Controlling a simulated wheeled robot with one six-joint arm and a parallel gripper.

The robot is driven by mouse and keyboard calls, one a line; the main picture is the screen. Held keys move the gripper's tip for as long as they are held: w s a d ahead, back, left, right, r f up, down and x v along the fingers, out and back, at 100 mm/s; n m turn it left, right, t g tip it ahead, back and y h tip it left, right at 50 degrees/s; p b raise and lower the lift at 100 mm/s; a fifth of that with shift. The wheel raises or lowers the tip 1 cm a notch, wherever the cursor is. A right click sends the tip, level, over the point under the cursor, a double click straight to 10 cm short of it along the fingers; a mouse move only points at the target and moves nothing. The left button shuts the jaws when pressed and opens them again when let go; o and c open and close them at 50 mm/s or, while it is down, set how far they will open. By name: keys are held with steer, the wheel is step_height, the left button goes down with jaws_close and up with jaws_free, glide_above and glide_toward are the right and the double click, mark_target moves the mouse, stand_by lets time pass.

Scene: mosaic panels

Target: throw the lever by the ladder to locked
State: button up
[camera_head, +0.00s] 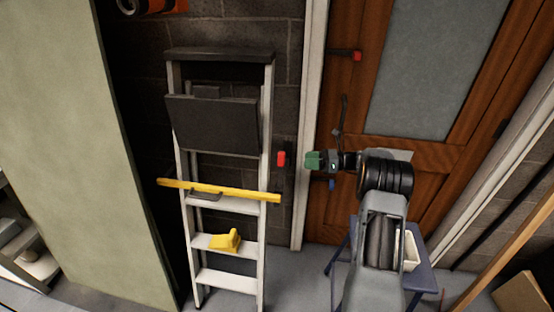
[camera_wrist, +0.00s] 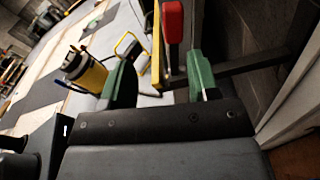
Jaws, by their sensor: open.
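The lever by the ladder has a red handle (camera_head: 282,158) and sits on a dark mount between the ladder (camera_head: 268,200) and the white door frame. In the wrist view its red handle (camera_wrist: 173,22) shows at the top, beyond the fingertips and between their lines, nearer the right finger. My gripper (camera_head: 312,160) has green fingers and is just right of the handle in the head view, seemingly apart from it. In the wrist view my gripper (camera_wrist: 160,80) is open with nothing between its fingers. Any locked marking is too small to tell.
A yellow level (camera_head: 220,190) lies across the ladder, with a yellow object (camera_head: 225,241) on a lower step. The wooden door (camera_head: 345,90) carries another red-tipped lever (camera_head: 357,56). A blue stool or table (camera_head: 424,272) stands below my arm. A pale green panel (camera_head: 75,150) stands left.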

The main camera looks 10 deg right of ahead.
mark_target(278, 157)
steer(key=shift+m+t+y, duration=0.3)
steer(key=shift+m+t, duration=0.3)
steer(key=x, duration=0.4)
steer(key=f+p+x, duration=0.1)
steer(key=x, duration=0.3)
steer(key=w+x, duration=0.1)
steer(key=x, duration=0.3)
steer(key=shift+w+f, duration=0.15)
jaws_close()
